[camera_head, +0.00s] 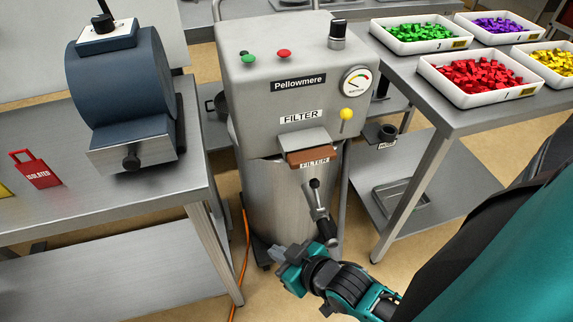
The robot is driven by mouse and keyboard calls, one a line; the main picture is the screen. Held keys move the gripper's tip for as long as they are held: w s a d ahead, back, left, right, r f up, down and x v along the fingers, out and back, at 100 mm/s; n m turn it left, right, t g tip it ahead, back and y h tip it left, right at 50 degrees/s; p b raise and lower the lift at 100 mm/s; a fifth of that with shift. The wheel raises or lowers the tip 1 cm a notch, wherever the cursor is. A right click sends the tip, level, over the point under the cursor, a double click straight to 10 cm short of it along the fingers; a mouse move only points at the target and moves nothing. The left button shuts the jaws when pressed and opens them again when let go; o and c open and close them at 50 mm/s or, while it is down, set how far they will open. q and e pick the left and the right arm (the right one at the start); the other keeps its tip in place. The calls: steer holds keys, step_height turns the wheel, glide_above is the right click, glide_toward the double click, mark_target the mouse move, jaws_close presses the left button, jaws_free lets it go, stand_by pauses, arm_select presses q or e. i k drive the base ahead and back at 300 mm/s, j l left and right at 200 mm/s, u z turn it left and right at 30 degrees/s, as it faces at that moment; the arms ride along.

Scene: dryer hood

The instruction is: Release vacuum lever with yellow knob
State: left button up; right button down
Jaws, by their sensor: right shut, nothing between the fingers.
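The small lever with a yellow knob (347,114) sits on the front of the grey Pellowmere machine (256,98), right of the FILTER label and below the round gauge (355,82). The knob is at the upper end of its thin stem. My right gripper (281,252) is low in front of the machine's metal drum, well below the yellow knob and apart from it. It is shut and empty. My left gripper is out of view.
A brown filter drawer (312,155) juts out below the label. A black-knobbed handle (315,196) stands just above my right wrist. Tables flank the machine: a blue drum device (118,82) on the left, trays of coloured pieces (480,77) on the right. An orange cable (242,265) hangs at left.

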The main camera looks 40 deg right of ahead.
mark_target(346, 113)
steer(key=z, duration=1.55)
